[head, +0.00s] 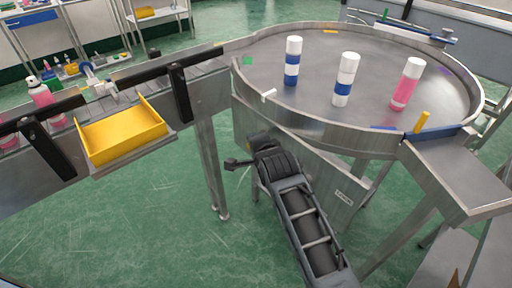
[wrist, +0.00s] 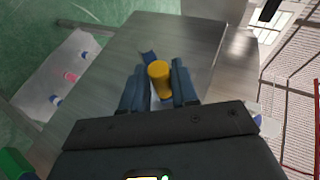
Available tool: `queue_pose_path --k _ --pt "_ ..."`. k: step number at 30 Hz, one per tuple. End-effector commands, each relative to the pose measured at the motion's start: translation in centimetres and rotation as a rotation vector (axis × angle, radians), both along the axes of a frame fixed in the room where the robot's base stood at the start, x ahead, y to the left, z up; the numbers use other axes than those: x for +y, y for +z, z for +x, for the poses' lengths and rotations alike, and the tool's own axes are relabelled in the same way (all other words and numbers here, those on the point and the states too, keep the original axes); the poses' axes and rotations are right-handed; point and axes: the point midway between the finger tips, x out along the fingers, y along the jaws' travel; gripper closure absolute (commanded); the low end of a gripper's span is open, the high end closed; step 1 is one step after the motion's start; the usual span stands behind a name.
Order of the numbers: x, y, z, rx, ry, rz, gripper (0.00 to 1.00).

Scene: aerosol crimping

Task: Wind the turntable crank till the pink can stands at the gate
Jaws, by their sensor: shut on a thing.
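The pink can (head: 407,85) with a white top stands upright on the right part of the round steel turntable (head: 375,50). The blue gate (head: 437,136) with a yellow post (head: 421,122) is at the rim, front right, by an outlet plate. The can is a short way behind and left of the gate, apart from it. In the wrist view my gripper (wrist: 159,88) is shut on a yellow upright crank knob (wrist: 159,75), with a finger on each side. In the head view my arm hides most of the crank, below the turntable's front left rim.
Two blue-and-white cans (head: 292,62) (head: 345,80) stand on the turntable left of the pink one. A conveyor with pink bottles (head: 43,98) and a yellow tray (head: 125,130) is at left. Steel legs (head: 211,165) stand near my arm.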

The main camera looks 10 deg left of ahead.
Motion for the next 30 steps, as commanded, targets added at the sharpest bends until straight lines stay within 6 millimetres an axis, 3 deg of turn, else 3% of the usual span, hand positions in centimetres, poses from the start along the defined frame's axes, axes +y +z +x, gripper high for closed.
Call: queue_pose_path --k 1,13,14,18,30 --pt "0.3 0.84 0.34 -0.013 0.004 0.003 1.0" --pt "0.26 0.66 0.4 -0.007 0.003 -0.002 1.0" --pt "0.26 0.66 0.4 -0.007 0.003 -0.002 0.69" --pt "0.2 0.51 0.34 -0.003 0.002 -0.004 0.56" --pt "-0.18 0.46 -0.34 0.004 0.0 -0.006 0.55"
